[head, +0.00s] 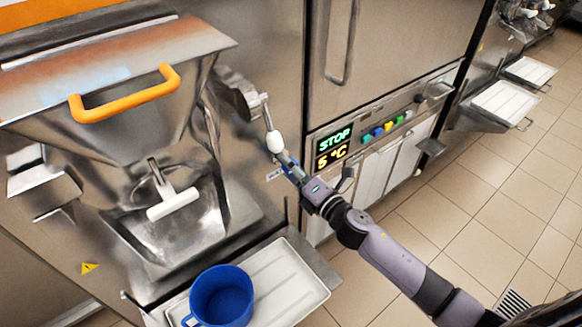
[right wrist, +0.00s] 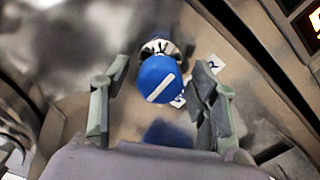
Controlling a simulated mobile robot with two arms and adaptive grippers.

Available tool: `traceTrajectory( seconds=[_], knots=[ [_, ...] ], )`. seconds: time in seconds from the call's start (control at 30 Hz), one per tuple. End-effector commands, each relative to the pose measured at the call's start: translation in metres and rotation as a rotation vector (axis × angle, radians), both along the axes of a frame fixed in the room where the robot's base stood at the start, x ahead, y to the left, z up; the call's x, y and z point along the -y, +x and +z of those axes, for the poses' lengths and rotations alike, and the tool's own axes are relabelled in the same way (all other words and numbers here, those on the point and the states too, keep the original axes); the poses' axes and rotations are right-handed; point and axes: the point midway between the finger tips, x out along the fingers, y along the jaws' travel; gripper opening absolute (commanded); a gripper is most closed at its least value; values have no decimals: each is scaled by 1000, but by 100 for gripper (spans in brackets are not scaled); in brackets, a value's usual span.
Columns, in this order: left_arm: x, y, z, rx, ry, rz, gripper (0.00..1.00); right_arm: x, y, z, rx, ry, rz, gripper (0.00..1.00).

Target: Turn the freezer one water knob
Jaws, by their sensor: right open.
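The water knob (right wrist: 158,79) is a round blue knob with a white diagonal bar, on the metal front of the freezer. In the right wrist view it sits between the two open fingers of my right gripper (right wrist: 160,112), with a gap on each side. In the head view my right gripper (head: 288,164) reaches the front of the freezer (head: 262,40), left of the lit display, and mostly covers the knob. A label beside the knob is partly hidden behind it. My left gripper is not in view.
A lever with a white grip (head: 275,142) hangs just above my right gripper. The display (head: 333,147) reads STOP and 5 °C, with coloured buttons (head: 388,125) to its right. A blue container (head: 222,297) stands on a white tray (head: 289,289) below. Tiled floor is clear at right.

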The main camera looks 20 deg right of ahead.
Motion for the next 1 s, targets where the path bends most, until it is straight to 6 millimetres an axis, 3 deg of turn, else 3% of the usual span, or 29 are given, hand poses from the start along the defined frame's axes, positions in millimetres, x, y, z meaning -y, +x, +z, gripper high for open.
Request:
traceTrajectory(
  seconds=[0.27,0.7,1.0],
  knots=[
    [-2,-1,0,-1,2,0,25,4,-12,-1,-2,0,1,55],
    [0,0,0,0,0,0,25,32,-89,-1,-3,1,-1,55],
    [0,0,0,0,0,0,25,41,-112,0,0,-1,0,55]
  ],
)
